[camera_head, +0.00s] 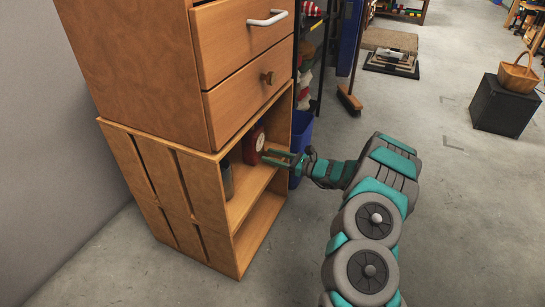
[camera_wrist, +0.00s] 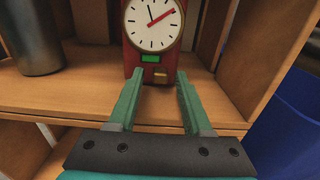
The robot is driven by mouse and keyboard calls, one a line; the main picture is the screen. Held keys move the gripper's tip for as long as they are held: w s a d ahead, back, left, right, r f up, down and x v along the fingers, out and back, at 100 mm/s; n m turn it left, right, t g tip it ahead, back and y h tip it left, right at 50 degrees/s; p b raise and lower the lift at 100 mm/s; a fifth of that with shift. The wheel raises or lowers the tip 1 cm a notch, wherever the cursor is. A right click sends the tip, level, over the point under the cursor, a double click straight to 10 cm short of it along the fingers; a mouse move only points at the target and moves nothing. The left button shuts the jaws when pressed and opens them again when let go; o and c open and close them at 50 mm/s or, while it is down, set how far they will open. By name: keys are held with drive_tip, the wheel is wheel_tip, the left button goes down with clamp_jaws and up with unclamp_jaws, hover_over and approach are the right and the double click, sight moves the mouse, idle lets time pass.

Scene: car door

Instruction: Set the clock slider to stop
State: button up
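The red clock (camera_head: 254,144) stands upright on a shelf inside the wooden cabinet. In the wrist view the clock (camera_wrist: 133,58) shows a white dial with a red hand, a green patch (camera_wrist: 151,58) below the dial, and a small brass-coloured slider (camera_wrist: 160,74) at the lower right of its front. My gripper (camera_head: 276,157) reaches into the shelf opening. In the wrist view my gripper (camera_wrist: 158,85) is open, with its teal fingers apart and nothing between them. The fingertips are in front of the clock's lower part; whether they touch it I cannot tell.
A dark cylinder (camera_wrist: 37,35) stands on the shelf left of the clock, also seen in the head view (camera_head: 227,180). The wooden cabinet (camera_head: 180,190) has side walls and drawers above. A blue bin (camera_head: 301,140) stands behind at the right. Floor to the right is mostly open.

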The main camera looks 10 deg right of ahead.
clamp_jaws()
idle(1.2)
